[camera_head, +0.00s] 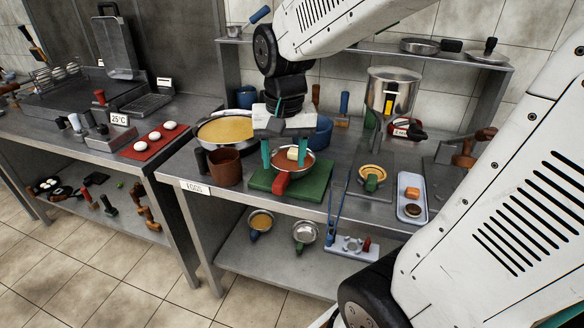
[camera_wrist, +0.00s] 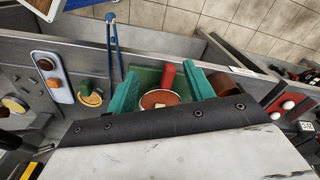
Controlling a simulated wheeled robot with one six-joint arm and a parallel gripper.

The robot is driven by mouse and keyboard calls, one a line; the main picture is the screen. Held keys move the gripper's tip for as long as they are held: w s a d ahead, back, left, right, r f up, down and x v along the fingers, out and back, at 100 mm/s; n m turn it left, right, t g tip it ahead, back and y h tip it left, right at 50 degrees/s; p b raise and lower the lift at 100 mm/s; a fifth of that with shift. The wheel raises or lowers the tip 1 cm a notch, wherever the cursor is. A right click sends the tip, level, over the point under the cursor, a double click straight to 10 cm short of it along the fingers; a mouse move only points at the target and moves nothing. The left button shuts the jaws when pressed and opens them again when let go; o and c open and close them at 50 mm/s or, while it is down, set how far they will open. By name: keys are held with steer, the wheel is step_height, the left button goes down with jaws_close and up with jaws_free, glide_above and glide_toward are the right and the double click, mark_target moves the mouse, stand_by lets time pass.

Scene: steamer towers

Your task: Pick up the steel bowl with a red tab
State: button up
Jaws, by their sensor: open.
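The steel bowl with a red tab (camera_head: 313,166) stands on a green board (camera_head: 316,188) on the middle table. It holds something reddish-brown with a pale piece on it. Its red tab (camera_head: 281,183) points toward the table's front edge. My gripper (camera_head: 284,166) is open, pointing down at the bowl, with green fingers apart. In the wrist view, the bowl (camera_wrist: 152,100) and its tab (camera_wrist: 168,73) show between the two fingers (camera_wrist: 162,72). The fingers hide part of the bowl's surroundings, and I cannot tell whether they touch it.
A brown pot (camera_head: 224,168) and a wide pan of yellow food (camera_head: 225,131) stand left of the board.

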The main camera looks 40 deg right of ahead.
mark_target(281, 178)
steer(key=w+d+f+m, duration=0.1)
steer(key=w+d+f, duration=0.1)
steer(key=w, duration=0.1)
steer(key=w+d+f+m, duration=0.2)
steer(key=f, duration=0.1)
steer(key=w+d+f+m, duration=0.1)
steer(key=w+d+f, duration=0.1)
steer(key=w, duration=0.1)
steer(key=shift+w+f+m+g, duration=0.3)
steer(key=shift+w+f, duration=0.05)
steer(key=shift+f, duration=0.05)
steer(key=f, duration=0.8)
steer(key=shift+w+a, duration=0.2)
steer(key=shift+w, duration=0.1)
jaws_close()
